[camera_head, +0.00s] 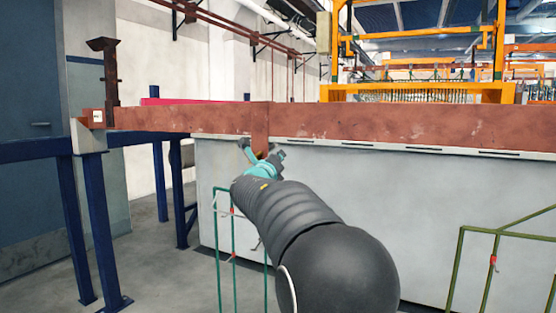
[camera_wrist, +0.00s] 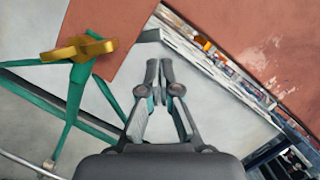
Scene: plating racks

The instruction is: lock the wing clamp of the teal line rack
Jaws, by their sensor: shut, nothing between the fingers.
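The teal line rack (camera_head: 218,235) hangs below the rust-red bar in the head view, partly behind my arm. In the wrist view its teal bars (camera_wrist: 76,100) run at the left. The golden wing clamp (camera_wrist: 80,49) sits at the top of a teal bar, its wings lying roughly across the picture in front of a rust-red strip. My gripper (camera_wrist: 160,65) is shut and empty, to the right of the clamp and apart from it. In the head view my gripper (camera_head: 262,155) is near the bar's underside; I cannot make out the clamp there.
The long rust-red bar (camera_head: 370,122) crosses above a pale tank wall (camera_head: 420,200). An olive-green rack (camera_head: 490,235) stands at the right. Blue supports (camera_head: 75,210) stand at the left. Floor (camera_head: 155,265) is clear between the supports and the teal rack.

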